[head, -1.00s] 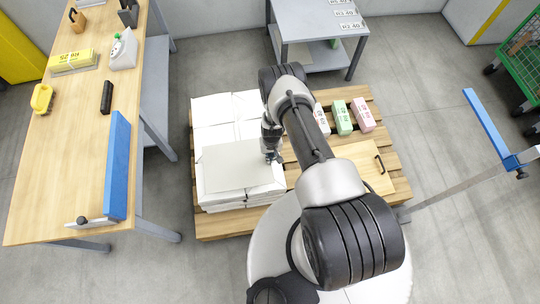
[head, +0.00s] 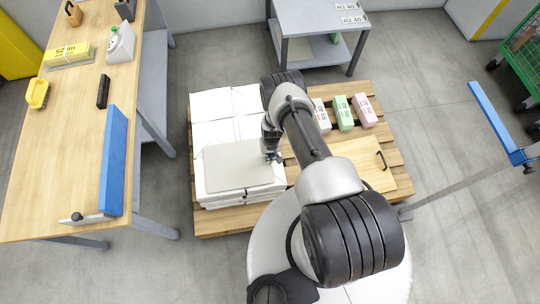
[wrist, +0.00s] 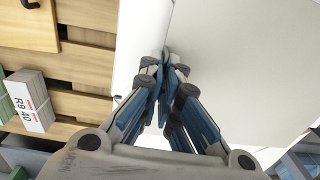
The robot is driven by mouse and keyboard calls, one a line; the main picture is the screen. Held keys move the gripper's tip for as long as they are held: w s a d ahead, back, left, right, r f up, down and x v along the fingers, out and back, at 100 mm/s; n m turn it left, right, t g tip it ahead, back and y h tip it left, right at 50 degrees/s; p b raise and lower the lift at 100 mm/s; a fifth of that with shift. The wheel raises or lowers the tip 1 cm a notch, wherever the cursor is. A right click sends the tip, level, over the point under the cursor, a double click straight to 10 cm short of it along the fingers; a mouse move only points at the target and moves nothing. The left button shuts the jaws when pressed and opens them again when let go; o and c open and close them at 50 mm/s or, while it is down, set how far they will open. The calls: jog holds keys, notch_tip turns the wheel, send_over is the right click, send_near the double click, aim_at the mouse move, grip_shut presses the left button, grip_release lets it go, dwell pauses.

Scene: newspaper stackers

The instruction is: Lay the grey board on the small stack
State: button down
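The grey board (head: 238,166) lies flat over the front white paper stack (head: 240,196) on the pallet. I cannot tell whether it rests on the paper or is held just above it. My gripper (head: 272,157) is at the board's right edge. In the wrist view, my gripper's fingers (wrist: 167,64) come together at the edge of the grey board (wrist: 235,65) and look closed on it. The fingers hide part of that edge.
More white stacks (head: 211,104) stand behind. The wooden pallet (head: 225,222) also bears white, green (head: 343,112) and pink bundles and a wooden panel with a black handle (head: 362,162). A workbench (head: 60,160) stands left, a grey table (head: 318,15) behind.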

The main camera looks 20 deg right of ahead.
jog(key=shift+f, duration=0.5)
jog(key=c, duration=1.7)
grip_release()
jog(key=r, duration=1.2)
jog(key=shift+d, duration=0.2)
